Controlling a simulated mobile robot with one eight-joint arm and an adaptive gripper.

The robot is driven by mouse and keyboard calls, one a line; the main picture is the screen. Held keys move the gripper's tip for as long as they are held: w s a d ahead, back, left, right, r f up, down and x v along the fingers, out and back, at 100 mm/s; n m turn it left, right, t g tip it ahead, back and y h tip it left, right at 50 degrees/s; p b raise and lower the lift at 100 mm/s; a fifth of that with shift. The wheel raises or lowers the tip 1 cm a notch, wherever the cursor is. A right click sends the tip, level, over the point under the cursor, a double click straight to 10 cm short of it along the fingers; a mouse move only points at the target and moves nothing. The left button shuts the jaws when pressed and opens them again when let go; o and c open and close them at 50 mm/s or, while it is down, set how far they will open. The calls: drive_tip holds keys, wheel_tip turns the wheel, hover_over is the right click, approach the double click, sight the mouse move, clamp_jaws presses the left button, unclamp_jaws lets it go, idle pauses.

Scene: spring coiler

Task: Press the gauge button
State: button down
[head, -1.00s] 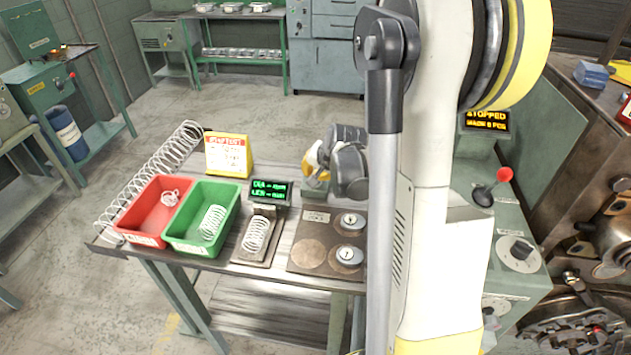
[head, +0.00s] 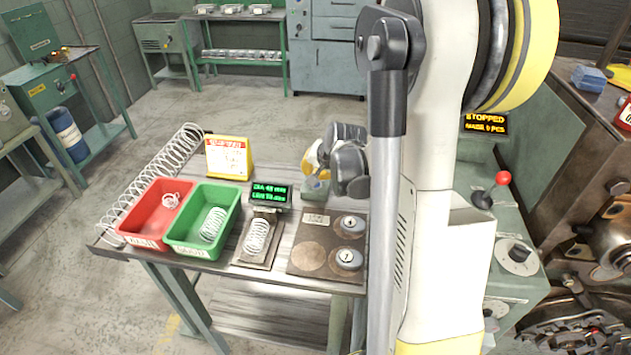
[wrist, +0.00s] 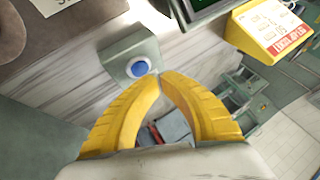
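The gauge button is a blue disc (wrist: 139,68) in a white ring on a small grey-green box (wrist: 128,55). In the head view this box (head: 315,190) stands on the bench beside the gauge display (head: 270,195), and its button is hidden. My gripper (wrist: 160,77) has yellow fingers with their tips together and nothing between them. The tips appear just beside the button, to its lower right in the wrist view; I cannot tell if they touch the box. The display shows green DIA and LEN lines with number-like readings. A spring (head: 257,236) lies on the gauge plate.
A yellow-framed sign (head: 228,158) stands at the back. A dark plate (head: 310,258) with two grey weights (head: 349,258) lies to the right.

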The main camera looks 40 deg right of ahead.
drive_tip(key=shift+r+p, duration=1.85)
drive_tip(key=shift+r, duration=0.7)
drive_tip(key=s+a+r+n+b, duration=0.1)
drive_tip(key=s+a+r+n, duration=0.15)
drive_tip(key=a, duration=0.25)
drive_tip(key=s+a+r+n, duration=0.1)
drive_tip(key=a+r, duration=0.2)
drive_tip(key=a, duration=0.2)
drive_tip(key=s+a+r+n+y+b, duration=0.1)
drive_tip(key=s+a+r+n+b, duration=0.1)
drive_tip(key=s+a+n, duration=0.6)
drive_tip(key=s+a, duration=0.7)
drive_tip(key=a, duration=0.1)
drive_tip(key=shift+s+y, duration=0.25)
drive_tip(key=shift+y, duration=0.05)
drive_tip(key=shift+d, duration=0.1)
